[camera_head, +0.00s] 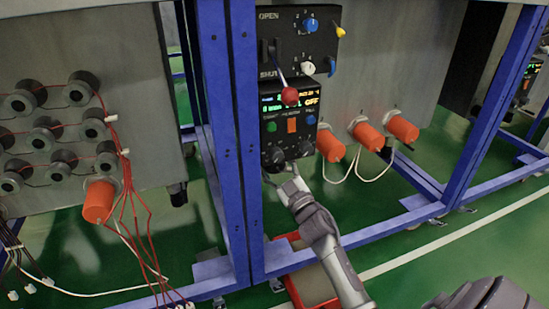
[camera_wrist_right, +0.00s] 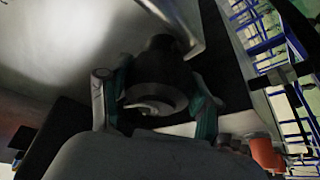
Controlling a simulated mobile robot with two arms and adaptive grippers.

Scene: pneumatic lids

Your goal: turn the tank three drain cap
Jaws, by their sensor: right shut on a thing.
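My right gripper (camera_head: 281,172) reaches up from below to the underside of the control panel (camera_head: 290,90) in the head view. In the right wrist view my right gripper (camera_wrist_right: 155,103) has its two green-padded fingers on either side of a dark round cap (camera_wrist_right: 157,75) with a pale, hollow-looking lower end, and is shut on it. In the head view this cap is mostly hidden by the panel and the gripper. I cannot read a tank number on it. My left gripper is not in view.
Orange cylinders stick out right of the panel (camera_head: 331,146) and at the left (camera_head: 98,200). Red wires and white cables hang nearby. A blue frame post (camera_head: 243,140) stands just left of my gripper. A red-rimmed bin (camera_head: 296,292) sits on the green floor below.

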